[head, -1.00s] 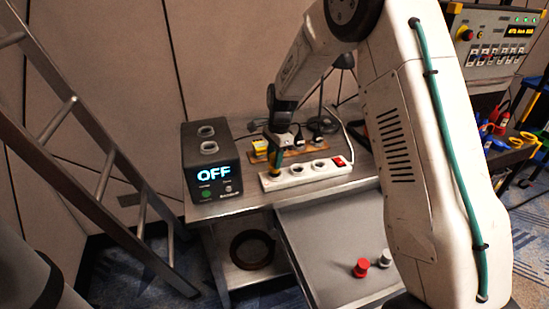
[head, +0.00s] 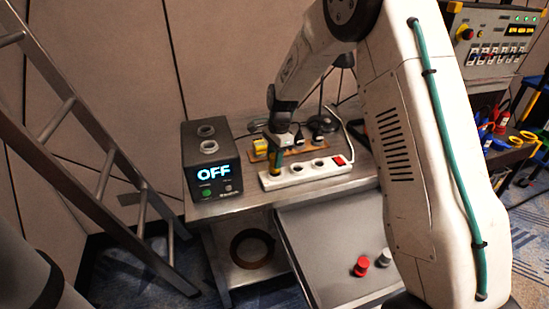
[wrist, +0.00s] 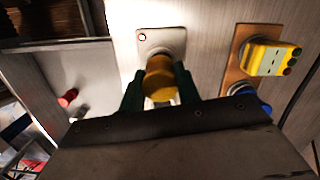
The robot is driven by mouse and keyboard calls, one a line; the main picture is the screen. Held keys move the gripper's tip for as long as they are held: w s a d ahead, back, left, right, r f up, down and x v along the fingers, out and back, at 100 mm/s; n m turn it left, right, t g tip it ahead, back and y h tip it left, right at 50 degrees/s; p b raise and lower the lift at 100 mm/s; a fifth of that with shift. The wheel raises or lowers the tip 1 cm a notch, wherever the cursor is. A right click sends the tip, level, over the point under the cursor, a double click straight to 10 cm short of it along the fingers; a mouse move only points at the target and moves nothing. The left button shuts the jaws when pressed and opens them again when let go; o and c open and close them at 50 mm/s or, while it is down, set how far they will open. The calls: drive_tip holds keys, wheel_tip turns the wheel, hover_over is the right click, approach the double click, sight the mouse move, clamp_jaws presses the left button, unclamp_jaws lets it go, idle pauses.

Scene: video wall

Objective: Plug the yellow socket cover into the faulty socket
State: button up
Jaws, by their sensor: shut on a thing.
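The yellow socket cover (wrist: 159,78) sits between the dark green fingers of my gripper (wrist: 158,88) in the wrist view, and the fingers are shut on it. In the head view, my gripper (head: 272,172) points down over the left end of the white power strip (head: 297,178). The end of the strip (wrist: 161,40) shows just beyond the cover in the wrist view. The socket under the cover is hidden, so I cannot tell how far the cover is seated. Other round sockets show to the right on the strip, with a red switch (head: 339,161) at its right end.
A black box (head: 208,178) reading OFF stands left of the strip. Behind the strip, a wooden board (head: 290,151) holds plugs, including a yellow one (wrist: 266,58). A red knob (head: 361,266) and a grey knob (head: 384,257) are on the lower grey surface. A ladder (head: 95,150) leans at left.

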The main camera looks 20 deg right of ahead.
drive_tip(key=shift+f, duration=0.9)
drive_tip(key=o, duration=1.6)
drive_tip(key=shift+c, duration=0.2)
drive_tip(key=shift+r, duration=0.1)
drive_tip(key=shift+r, duration=2.95)
